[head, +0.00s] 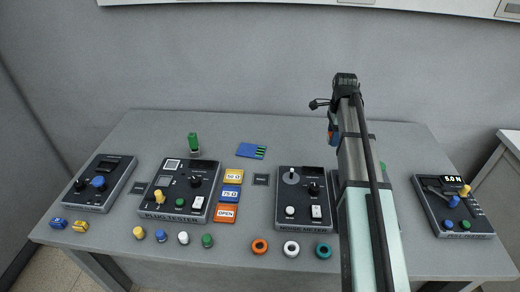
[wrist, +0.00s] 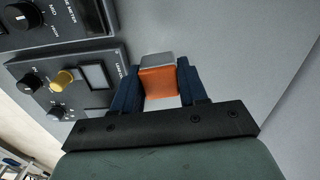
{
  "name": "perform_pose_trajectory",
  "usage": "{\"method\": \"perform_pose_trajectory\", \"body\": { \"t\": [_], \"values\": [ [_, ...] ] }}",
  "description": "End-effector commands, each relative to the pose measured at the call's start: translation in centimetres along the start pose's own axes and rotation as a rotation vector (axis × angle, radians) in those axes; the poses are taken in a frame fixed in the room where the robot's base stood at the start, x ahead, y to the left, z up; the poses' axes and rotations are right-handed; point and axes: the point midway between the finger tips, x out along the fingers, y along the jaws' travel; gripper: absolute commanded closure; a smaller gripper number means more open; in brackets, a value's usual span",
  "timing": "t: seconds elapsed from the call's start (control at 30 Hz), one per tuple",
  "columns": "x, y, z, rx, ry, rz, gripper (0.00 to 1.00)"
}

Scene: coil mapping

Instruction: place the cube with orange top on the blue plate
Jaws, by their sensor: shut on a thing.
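My gripper (wrist: 160,78) is shut on a cube (wrist: 158,84) with an orange face and a grey side, held between its two dark blue fingers in the wrist view. In the head view my arm hides most of the gripper, and a small orange and blue patch shows at its left edge, above the table's back right. A blue plate (head: 230,193) marked 75 Ω lies between a yellow plate (head: 234,176) and an orange plate (head: 226,213) marked OPEN, left of the arm.
The plug tester (head: 179,191) stands left of the plates and another meter (head: 304,196) stands right of them. A blue card with green stripes (head: 251,151) lies behind. Orange, white and teal rings (head: 291,248) lie at the front. The table's back left is clear.

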Motion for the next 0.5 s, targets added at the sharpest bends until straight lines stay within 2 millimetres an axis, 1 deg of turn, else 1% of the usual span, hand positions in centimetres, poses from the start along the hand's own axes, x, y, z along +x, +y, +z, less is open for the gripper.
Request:
{"method": "perform_pose_trajectory", "body": {
  "t": [0.03, 0.27, 0.3, 0.47, 0.5],
  "values": [
    [0.0, -0.2, 1.8, -0.025, 0.0, 0.0, 0.89],
    [0.1, -1.2, 9.6, -0.133, 0.0, 0.002, 0.89],
    [0.0, -1.4, 11.1, -0.152, 0.0, 0.002, 0.89],
    [0.0, -2.0, 16.6, -0.227, 0.0, 0.004, 0.89],
    [-0.1, -2.2, 18.1, -0.245, 0.0, 0.004, 0.89]
  ]
}}
